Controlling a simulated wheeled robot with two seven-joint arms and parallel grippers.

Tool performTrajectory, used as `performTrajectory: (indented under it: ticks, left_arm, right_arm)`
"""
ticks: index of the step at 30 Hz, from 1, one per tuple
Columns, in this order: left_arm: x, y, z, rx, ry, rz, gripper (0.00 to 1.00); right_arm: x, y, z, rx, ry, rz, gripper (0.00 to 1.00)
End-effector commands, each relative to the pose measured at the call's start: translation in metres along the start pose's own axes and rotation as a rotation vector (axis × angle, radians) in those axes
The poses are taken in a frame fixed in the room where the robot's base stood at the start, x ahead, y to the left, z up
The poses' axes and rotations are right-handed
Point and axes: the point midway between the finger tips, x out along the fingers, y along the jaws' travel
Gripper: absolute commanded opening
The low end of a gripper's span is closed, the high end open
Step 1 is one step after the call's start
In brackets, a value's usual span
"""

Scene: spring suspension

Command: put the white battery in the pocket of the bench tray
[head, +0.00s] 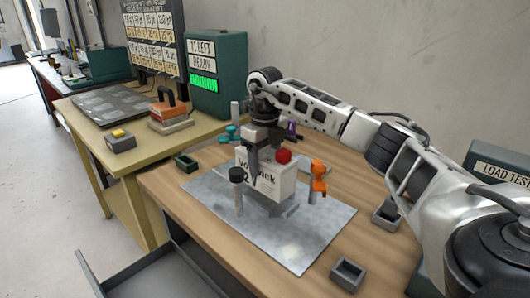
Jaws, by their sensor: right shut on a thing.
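The white battery (279,186) is a boxy block with dark lettering and a red knob on top, standing upright over the grey metal sheet on the wooden bench. My right gripper (255,170) comes down over its upper left side and is shut on it, hiding part of the lettering. A grey piece (287,209) shows at the battery's base. I cannot tell whether it is the bench tray's pocket, or whether the battery touches it. My left gripper is not in view.
A black-topped post (238,196) stands left of the battery and an orange clamp-like part (318,178) right of it. A green bin (186,164) and grey bins (347,274) sit around the metal sheet (305,250). The sheet's front is clear.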

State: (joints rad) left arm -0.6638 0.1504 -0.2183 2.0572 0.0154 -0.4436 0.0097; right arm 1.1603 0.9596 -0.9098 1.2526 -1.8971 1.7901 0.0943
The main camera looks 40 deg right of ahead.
Motion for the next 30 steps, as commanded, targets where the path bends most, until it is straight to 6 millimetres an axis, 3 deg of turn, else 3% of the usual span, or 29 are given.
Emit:
performTrajectory:
  ticks: [4, 13, 25, 26, 27, 28, 30]
  left_arm:
    - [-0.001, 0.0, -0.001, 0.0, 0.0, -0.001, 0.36]
    - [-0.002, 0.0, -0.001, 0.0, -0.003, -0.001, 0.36]
    - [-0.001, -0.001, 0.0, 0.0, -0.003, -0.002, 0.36]
    - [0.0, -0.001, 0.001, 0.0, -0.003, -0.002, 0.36]
    - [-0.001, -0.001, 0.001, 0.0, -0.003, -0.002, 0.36]
    - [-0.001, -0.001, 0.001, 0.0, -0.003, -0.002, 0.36]
    - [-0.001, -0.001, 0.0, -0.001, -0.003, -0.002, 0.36]
  right_arm:
    - [0.001, 0.0, 0.002, 0.0, -0.011, 0.001, 0.0]
    - [0.031, -0.001, 0.002, 0.0, -0.01, 0.0, 0.0]
    - [0.035, 0.0, 0.002, 0.0, -0.013, 0.001, 0.0]
    - [0.041, 0.0, 0.0, 0.0, 0.0, 0.0, 0.64]
    - [0.041, 0.0, 0.0, 0.0, 0.0, 0.0, 0.76]
    - [0.041, 0.0, 0.0, 0.0, 0.0, 0.0, 0.81]
    - [0.041, 0.0, 0.0, 0.0, 0.0, 0.0, 0.81]
